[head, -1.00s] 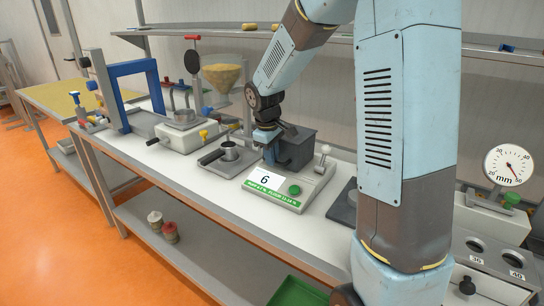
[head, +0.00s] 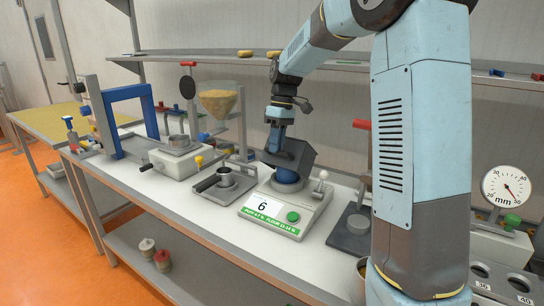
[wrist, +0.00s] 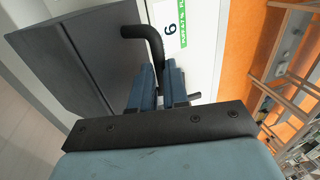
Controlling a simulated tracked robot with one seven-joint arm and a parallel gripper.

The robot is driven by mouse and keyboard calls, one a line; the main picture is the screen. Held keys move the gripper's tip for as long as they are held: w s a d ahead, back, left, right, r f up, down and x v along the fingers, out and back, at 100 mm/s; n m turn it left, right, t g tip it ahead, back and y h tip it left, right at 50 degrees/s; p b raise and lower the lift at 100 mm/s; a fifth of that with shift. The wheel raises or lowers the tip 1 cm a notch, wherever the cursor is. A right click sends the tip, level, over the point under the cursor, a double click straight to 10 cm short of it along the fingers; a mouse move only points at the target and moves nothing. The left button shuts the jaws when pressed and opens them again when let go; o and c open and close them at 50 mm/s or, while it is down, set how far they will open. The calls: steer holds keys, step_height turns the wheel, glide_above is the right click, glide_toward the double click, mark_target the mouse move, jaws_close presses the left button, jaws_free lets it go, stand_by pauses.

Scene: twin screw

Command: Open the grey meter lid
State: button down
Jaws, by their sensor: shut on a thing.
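The grey meter lid (head: 295,158) is a dark box shape above the white meter base (head: 268,208). It is tilted, and a blue round part (head: 287,182) shows beneath it. In the wrist view the lid (wrist: 75,62) fills the left, with a black curved handle (wrist: 140,32) running down to my gripper's blue fingers (wrist: 157,88). The fingers are shut on this handle; the exact contact is partly hidden. The meter's display (head: 264,206) reads 6.
A dark plate with a red-topped post (head: 361,130) stands to the right, near my arm. A shelf (head: 200,58) runs behind.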

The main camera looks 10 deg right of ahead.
steer(key=shift+w+d+r, duration=0.25)
steer(key=shift+w+d, duration=0.1)
steer(key=shift+d, duration=0.15)
steer(key=shift+w+d+r, duration=0.25)
steer(key=shift+w+d, duration=0.05)
steer(key=shift+d, duration=0.15)
steer(key=shift+w+d, duration=0.2)
steer(key=shift+d, duration=0.05)
steer(key=c, duration=1.5)
jaws_free()
steer(key=shift+w, duration=0.1)
steer(key=o, duration=0.4)
steer(key=shift+a, duration=0.1)
steer(key=shift+r, duration=0.1)
steer(key=shift+a, duration=0.15)
steer(key=shift+r, duration=0.1)
